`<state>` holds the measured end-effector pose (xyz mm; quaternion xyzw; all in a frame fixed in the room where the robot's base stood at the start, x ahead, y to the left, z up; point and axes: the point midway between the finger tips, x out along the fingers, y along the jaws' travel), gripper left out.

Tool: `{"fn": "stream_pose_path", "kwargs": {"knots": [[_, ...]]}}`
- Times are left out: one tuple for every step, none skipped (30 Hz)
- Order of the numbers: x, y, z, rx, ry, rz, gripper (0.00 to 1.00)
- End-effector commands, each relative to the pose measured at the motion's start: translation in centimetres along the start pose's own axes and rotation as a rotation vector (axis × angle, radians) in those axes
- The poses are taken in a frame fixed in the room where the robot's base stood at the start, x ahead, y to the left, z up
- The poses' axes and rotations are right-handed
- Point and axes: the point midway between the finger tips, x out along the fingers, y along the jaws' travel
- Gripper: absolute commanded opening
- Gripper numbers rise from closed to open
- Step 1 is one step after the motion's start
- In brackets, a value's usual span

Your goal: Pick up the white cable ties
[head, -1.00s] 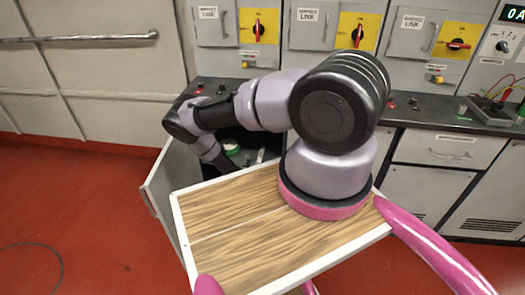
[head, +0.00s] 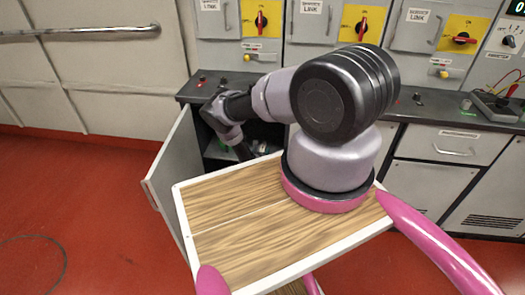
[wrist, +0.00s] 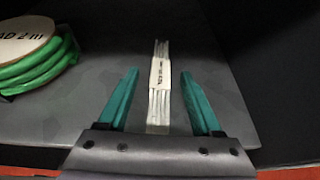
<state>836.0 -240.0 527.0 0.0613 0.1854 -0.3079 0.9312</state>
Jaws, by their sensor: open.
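The white cable ties (wrist: 158,105) lie as a narrow bundle with a printed paper band around the middle, on a grey surface in the wrist view. They run lengthwise away from me. My gripper (wrist: 160,73) is open, with one teal finger on each side of the bundle and a gap to it on both sides. The near end of the bundle is close to the gripper's palm. I cannot tell the height of the fingers above the surface. In the head view my arm reaches down into an open cabinet, and the ties cannot be made out clearly.
A green cable coil (wrist: 40,60) with a round wooden-looking label lies left of the gripper. The cabinet's open door (head: 172,180) stands left of my arm. A dark counter edge (head: 430,118) runs above the opening. Dark cabinet walls close in at the right.

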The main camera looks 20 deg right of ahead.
Motion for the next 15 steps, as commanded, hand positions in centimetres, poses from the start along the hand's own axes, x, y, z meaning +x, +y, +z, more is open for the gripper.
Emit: {"fn": "stream_pose_path", "kwargs": {"knots": [[0.01,0.0,-0.02,-0.001,0.0,0.0,0.66],[0.0,0.01,-0.02,-0.001,0.0,0.0,0.66],[-0.01,0.01,-0.01,-0.001,0.0,0.0,0.66],[-0.01,0.01,-0.01,-0.001,0.0,0.0,0.66],[-0.02,0.01,0.0,-0.001,0.0,0.0,0.66],[-0.02,0.01,0.0,0.0,0.0,0.0,0.51],[-0.02,0.01,0.0,0.0,0.0,0.0,0.4],[-0.02,0.01,0.01,0.0,0.0,0.0,0.28],[-0.02,0.01,0.01,0.0,0.0,0.0,0.13],[-0.03,0.01,0.01,0.0,0.0,0.0,0.01],[-0.03,0.01,0.01,0.0,0.0,0.0,0.0],[-0.03,0.01,0.01,0.0,0.0,0.0,0.0],[-0.03,0.02,0.02,0.0,0.0,0.0,0.0],[-0.03,0.02,0.02,0.0,0.0,0.0,0.0],[-0.03,0.02,0.02,0.0,0.0,0.0,0.0]]}}
